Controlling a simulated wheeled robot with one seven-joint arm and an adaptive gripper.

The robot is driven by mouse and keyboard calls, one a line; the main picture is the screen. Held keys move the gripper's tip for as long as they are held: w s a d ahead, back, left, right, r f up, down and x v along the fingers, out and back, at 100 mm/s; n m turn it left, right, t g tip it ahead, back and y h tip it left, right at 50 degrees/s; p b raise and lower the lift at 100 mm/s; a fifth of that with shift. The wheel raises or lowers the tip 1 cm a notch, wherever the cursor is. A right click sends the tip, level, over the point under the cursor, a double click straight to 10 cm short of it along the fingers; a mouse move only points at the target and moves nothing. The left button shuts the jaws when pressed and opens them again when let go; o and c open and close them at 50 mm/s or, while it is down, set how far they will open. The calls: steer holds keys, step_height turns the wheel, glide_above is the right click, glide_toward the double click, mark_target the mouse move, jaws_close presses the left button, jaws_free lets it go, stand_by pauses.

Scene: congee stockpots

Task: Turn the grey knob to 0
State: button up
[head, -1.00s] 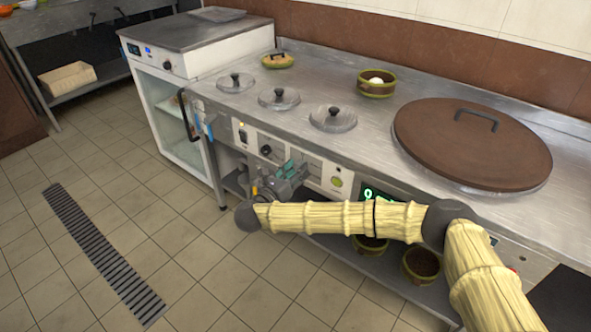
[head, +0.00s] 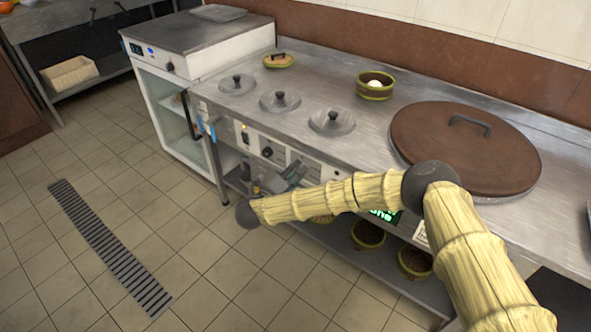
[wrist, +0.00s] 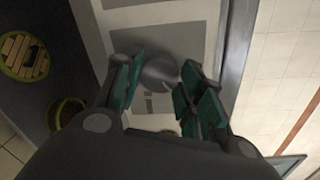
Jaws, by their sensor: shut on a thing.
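In the wrist view the grey knob (wrist: 158,72) is a round disc on the light front panel, between the teal pads of my gripper (wrist: 160,82). The pads are shut on its sides. In the head view my gripper (head: 283,180) is at the front of the counter, to the right of and below a black knob (head: 267,152). There the grey knob is hidden behind my gripper and arm. I cannot read the number the grey knob points to.
A green-lit display (head: 383,215) is partly covered by my arm. Bowls (head: 368,234) sit on the shelf below.

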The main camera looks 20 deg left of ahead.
steer(key=n+p, duration=0.2)
steer(key=n, duration=0.3)
steer(key=shift+a+r, duration=0.1)
steer(key=shift+r, duration=0.05)
steer(key=n+h+p, duration=0.1)
steer(key=n, duration=0.4)
steer(key=shift+f+p, duration=0.2)
steer(key=shift+p, duration=0.15)
steer(key=shift+n, duration=0.4)
steer(key=o, duration=1)
steer(key=shift+s, duration=0.1)
steer(key=v, duration=1.1)
steer(key=shift+s+a+r, duration=0.15)
steer(key=shift+s+a, duration=0.1)
steer(key=shift+s, duration=0.1)
